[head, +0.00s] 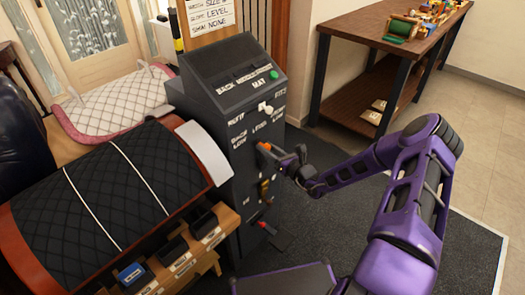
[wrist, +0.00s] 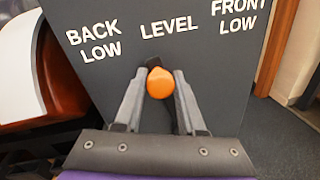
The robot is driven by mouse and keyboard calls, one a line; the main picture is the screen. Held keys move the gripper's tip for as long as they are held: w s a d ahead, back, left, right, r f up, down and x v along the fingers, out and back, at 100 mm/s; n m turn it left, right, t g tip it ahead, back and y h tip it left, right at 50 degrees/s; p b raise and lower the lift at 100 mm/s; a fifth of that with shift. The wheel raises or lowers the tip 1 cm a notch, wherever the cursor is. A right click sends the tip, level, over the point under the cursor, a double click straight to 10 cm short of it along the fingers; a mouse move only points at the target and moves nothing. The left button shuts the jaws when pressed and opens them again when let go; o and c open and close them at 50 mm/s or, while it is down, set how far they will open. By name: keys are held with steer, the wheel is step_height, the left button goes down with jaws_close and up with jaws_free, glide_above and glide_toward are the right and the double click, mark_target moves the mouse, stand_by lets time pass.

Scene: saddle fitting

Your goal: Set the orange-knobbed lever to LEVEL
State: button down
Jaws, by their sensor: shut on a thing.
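The orange-knobbed lever (head: 264,147) is on the front of the dark cabinet (head: 213,105), and its knob (wrist: 160,83) fills the gap between my fingers in the wrist view. The lettering BACK LOW, LEVEL (wrist: 169,28) and FRONT LOW runs above it. The knob is below the word LEVEL, a little left of the word's middle. My gripper (head: 277,152) is shut on the lever, with a finger on either side of it (wrist: 157,98). The lever's lower part is mostly hidden by my gripper.
A white-knobbed control (head: 265,107) is above the lever; a yellowish one (head: 264,187) and a red one (head: 265,227) are below. A green button (head: 273,74) is on top. A quilted black saddle form (head: 100,190) stands left. A workbench (head: 385,30) is back right.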

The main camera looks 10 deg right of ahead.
steer(key=shift+w+d+m, duration=0.45)
steer(key=shift+d+m, duration=0.15)
steer(key=shift+d, duration=0.05)
steer(key=shift+w+d+m, duration=0.4)
steer(key=shift+d+m, duration=0.2)
steer(key=c, duration=0.5)
jaws_free()
steer(key=shift+r, duration=0.1)
steer(key=p+v, duration=0.1)
steer(key=v, duration=1.6)
steer(key=shift+s+d+r, duration=0.1)
steer(key=shift+s+r, duration=0.05)
steer(key=shift+r, duration=0.05)
